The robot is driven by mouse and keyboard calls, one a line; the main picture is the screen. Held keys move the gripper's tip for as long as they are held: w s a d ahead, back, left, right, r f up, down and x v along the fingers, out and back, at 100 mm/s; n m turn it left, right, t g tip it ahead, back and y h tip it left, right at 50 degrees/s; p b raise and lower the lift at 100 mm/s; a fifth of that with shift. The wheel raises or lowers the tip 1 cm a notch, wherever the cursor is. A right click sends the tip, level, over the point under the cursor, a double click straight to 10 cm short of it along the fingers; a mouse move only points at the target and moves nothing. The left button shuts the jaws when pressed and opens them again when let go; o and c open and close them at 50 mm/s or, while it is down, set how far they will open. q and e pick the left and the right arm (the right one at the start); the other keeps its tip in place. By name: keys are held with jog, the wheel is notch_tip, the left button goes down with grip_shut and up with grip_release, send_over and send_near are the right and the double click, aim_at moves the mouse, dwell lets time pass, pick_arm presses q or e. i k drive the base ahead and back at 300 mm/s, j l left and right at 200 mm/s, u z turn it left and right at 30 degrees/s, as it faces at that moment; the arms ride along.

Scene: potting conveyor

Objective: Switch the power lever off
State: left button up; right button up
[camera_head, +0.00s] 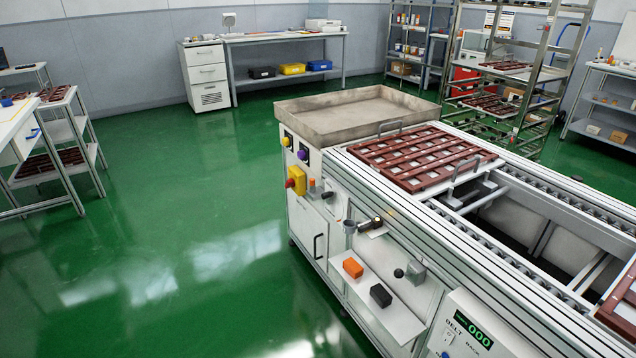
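The machine's side panel (306,226) faces me, left of the conveyor. A red and yellow switch (295,180) sticks out near its upper left corner. Farther right and lower, a grey box (416,272) has a short arm with a black ball knob (398,273) pointing left. I cannot tell which of these is the power lever, and no on or off marking is readable on either. Neither of my grippers is in view.
A brown tray frame (422,156) lies on the conveyor, with an empty metal tray (355,110) behind it. A side shelf (400,320) holds an orange block (352,267) and a black block (380,295). A counter display (473,331) reads 000. The green floor (180,250) at left is clear.

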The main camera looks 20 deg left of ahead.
aim_at(290, 182)
jog(key=u, duration=0.85)
jog(key=i+j+z, duration=0.1)
jog(key=z, duration=0.9)
jog(key=i+j+z, duration=0.25)
jog(key=j, duration=0.2)
jog(key=i+j+z, duration=0.25)
jog(key=j, duration=0.25)
jog(key=j+z, duration=0.25)
jog(key=j, duration=0.25)
jog(key=j+z, duration=0.25)
jog(key=j, duration=0.3)
jog(key=i+j, duration=0.1)
jog(key=j, duration=1.05)
jog(key=i+j+z, duration=0.1)
jog(key=j, duration=1.05)
jog(key=i+j+z, duration=0.1)
jog(key=j, duration=1.05)
